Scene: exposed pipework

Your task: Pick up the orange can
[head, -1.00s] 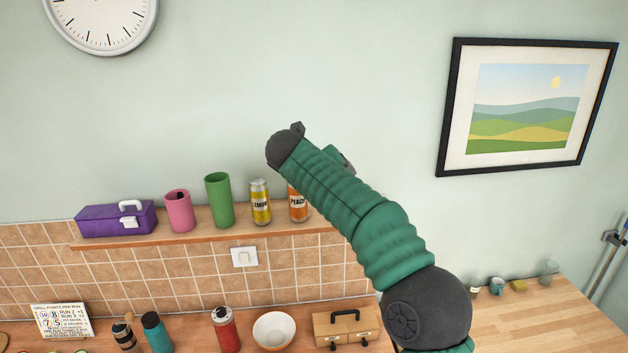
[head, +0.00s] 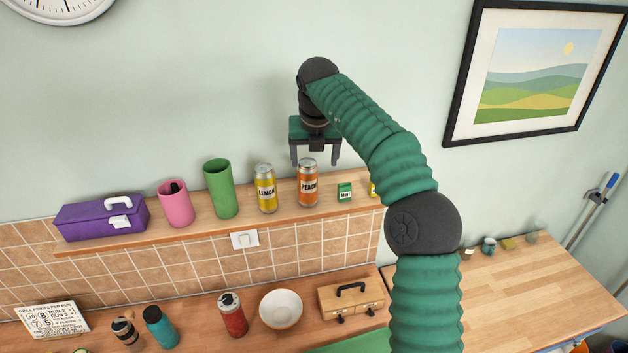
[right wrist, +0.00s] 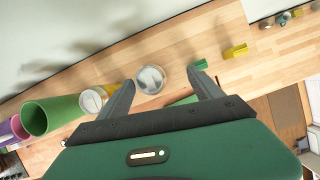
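The orange can (head: 308,186), labelled PEACH, stands upright on the wooden wall shelf, just right of the yellow LEMON can (head: 265,188). My right gripper (head: 315,160) points down right above the orange can, its open fingers spread to either side of the can's top. In the right wrist view the round silver top of the orange can (right wrist: 150,79) shows between the two open fingertips (right wrist: 163,80), with a gap to each; the yellow can (right wrist: 94,99) lies just outside the left finger. Whether the fingers touch the orange can is not clear. My left gripper is not in view.
Left of the cans on the shelf (head: 150,244) stand a green cup (head: 221,190), a pink cup (head: 176,204) and a purple toolbox (head: 100,218). A small green box (head: 344,192) is to the right. The wall is close behind.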

